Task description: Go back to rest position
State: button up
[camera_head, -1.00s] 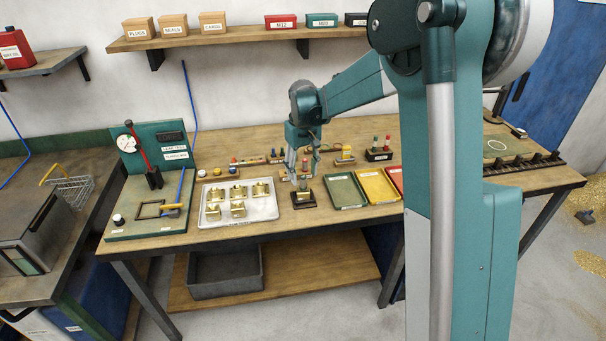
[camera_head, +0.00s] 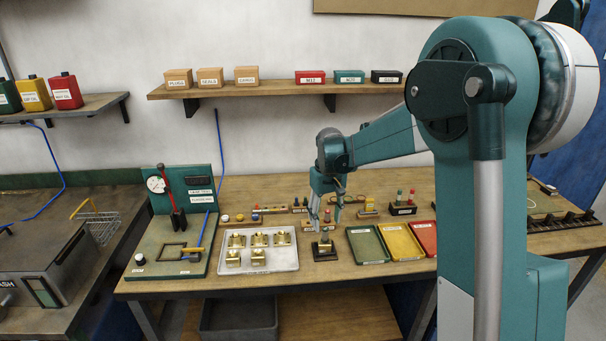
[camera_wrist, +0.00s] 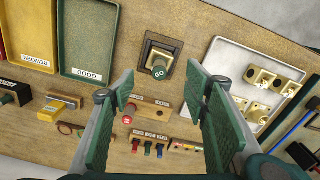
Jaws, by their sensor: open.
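My gripper (camera_head: 327,222) is open and empty, above and a little behind a small dark fixture on the bench. In the wrist view its two green pads (camera_wrist: 166,100) stand wide apart. A brass part (camera_head: 323,247) sits in the dark fixture (camera_head: 325,256). A green plug marked GO (camera_wrist: 158,69) stands in this part, apart from both fingers. My arm reaches over the bench from the right.
A pale tray (camera_head: 285,267) with several brass parts lies left of the fixture. Green (camera_head: 368,244), yellow (camera_head: 400,241) and red (camera_head: 424,236) trays lie to its right. Small gauge racks stand behind. A test stand (camera_head: 165,245) is at left; a box shelf (camera_head: 285,90) hangs above.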

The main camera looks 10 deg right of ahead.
jog(key=s+d+r+m+t, duration=0.1)
jog(key=s+d+r+t, duration=0.1)
jog(key=s+r, duration=0.65)
jog(key=s+d+r+m+t, duration=0.1)
jog(key=s+r, duration=0.4)
jog(key=s, duration=0.7)
jog(key=s+d+f+t, duration=0.1)
jog(key=s+t, duration=0.1)
jog(key=s, duration=0.8)
jog(key=s+d+f+m+t, duration=0.1)
jog(key=s+t, duration=0.1)
jog(key=s, duration=0.9)
jog(key=shift+s+f, duration=0.15)
jog(key=shift+f, duration=0.2)
